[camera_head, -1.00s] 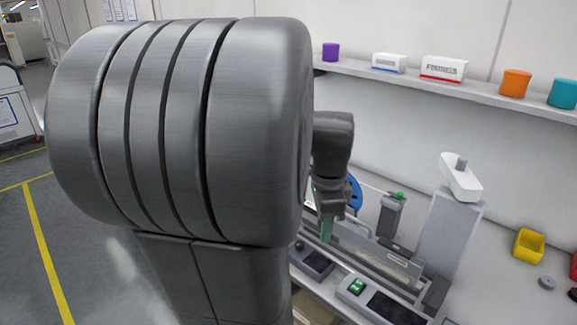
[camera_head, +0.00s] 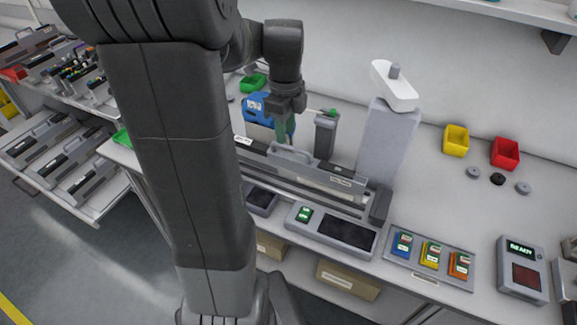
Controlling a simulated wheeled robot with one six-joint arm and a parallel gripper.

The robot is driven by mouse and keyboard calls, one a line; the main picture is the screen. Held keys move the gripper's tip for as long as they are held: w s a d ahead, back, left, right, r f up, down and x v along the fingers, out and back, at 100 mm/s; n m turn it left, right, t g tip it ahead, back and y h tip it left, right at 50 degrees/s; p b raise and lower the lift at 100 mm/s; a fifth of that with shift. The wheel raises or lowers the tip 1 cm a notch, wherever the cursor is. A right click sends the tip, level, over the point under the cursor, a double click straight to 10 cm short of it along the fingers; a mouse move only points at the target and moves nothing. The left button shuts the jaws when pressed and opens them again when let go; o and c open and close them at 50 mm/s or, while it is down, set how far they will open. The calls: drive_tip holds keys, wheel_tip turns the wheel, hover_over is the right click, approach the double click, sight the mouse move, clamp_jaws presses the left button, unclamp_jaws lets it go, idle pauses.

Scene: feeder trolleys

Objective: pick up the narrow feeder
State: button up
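My gripper (camera_head: 284,134), with greenish fingers, points down over the workbench. It is just behind the long grey feeder-like unit (camera_head: 312,177), which lies in a setup station. The fingers overlap, so I cannot see whether they are apart or touching the unit. More grey feeders with handles lie on the trolley at the left: several on the lower shelf (camera_head: 75,188) and one at the upper left (camera_head: 28,45). I cannot tell which of these is the narrow feeder. My arm hides part of the trolley and bench.
A white-topped grey post (camera_head: 385,140) and a dark post (camera_head: 325,136) stand behind the station. A blue item (camera_head: 256,108) is beside my gripper. Yellow (camera_head: 456,141) and red bins (camera_head: 505,154), a cartridge tray (camera_head: 430,258) and a READY device (camera_head: 521,268) are at the right.

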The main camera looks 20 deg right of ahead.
sight(286, 145)
wheel_tip(286, 145, down, 6)
drive_tip(key=shift+s+a+r+p, duration=0.1)
drive_tip(key=shift+s+r+p, duration=0.05)
drive_tip(key=shift+p, duration=0.3)
drive_tip(key=shift+r, duration=0.1)
clamp_jaws()
